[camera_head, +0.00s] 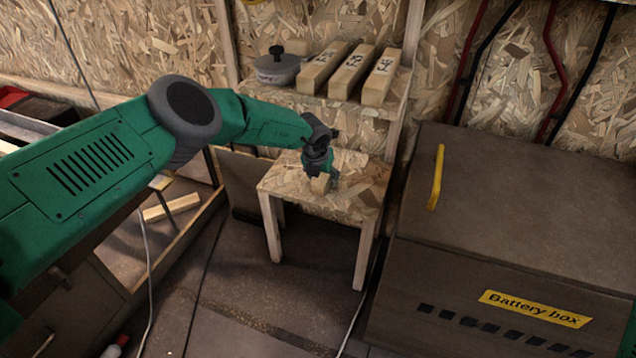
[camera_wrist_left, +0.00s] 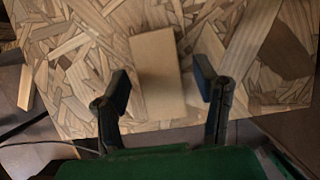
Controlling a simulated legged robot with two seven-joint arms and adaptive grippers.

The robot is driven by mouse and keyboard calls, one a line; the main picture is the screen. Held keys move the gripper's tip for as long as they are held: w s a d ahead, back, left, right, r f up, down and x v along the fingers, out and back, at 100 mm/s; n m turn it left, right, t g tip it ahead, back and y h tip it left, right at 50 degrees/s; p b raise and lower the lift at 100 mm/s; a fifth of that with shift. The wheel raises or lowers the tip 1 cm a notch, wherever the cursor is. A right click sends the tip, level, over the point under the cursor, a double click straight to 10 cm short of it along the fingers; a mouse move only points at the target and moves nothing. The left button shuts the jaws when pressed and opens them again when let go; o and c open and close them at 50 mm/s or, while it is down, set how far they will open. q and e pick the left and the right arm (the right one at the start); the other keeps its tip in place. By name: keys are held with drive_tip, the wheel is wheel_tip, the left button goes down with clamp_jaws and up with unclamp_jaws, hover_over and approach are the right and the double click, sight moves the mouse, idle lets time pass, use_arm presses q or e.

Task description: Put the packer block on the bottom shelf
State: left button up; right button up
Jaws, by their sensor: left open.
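The packer block (camera_wrist_left: 158,75), a small pale wooden block, rests on the lower chipboard shelf; it also shows in the head view (camera_head: 320,184), partly covered by my gripper. The bottom shelf (camera_head: 352,200) is a low chipboard top on wooden legs, and it fills much of the left wrist view (camera_wrist_left: 75,60). My left gripper (camera_head: 324,180) is over this shelf. In the left wrist view my left gripper (camera_wrist_left: 162,95) is open, with one finger on each side of the block and visible gaps between. My right gripper is not in view.
An upper shelf (camera_head: 345,107) above holds several marked wooden blocks (camera_head: 352,70) and a grey lidded pot (camera_head: 277,68). A battery box (camera_head: 500,250) with a yellow handle (camera_head: 437,178) stands at right. A loose timber piece (camera_head: 171,207) lies at left.

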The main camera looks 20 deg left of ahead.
use_arm(q)
drive_tip(key=shift+s+r+p, duration=0.1)
drive_tip(key=shift+r+p, duration=0.25)
drive_tip(key=shift+r, duration=0.15)
drive_tip(key=shift+s+a+p, duration=0.2)
drive_tip(key=shift+s+p, duration=3.45)
drive_tip(key=shift+s, duration=2.45)
drive_tip(key=s+a+f+m+g+y, duration=0.2)
drive_tip(key=s+m, duration=1.6)
drive_tip(key=s, duration=0.2)
drive_tip(key=s+a+r+m+g+h, duration=0.1)
drive_tip(key=s+r+m, duration=0.2)
drive_tip(key=s+m, duration=0.6)
drive_tip(key=s+a+r+m, duration=0.2)
drive_tip(key=s+r+m, duration=0.1)
drive_tip(key=s+m, duration=0.6)
drive_tip(key=shift+s+r+g+h, duration=0.3)
drive_tip(key=shift+s+g+h, duration=0.1)
drive_tip(key=shift+s, duration=0.5)
drive_tip(key=shift+a, duration=0.1)
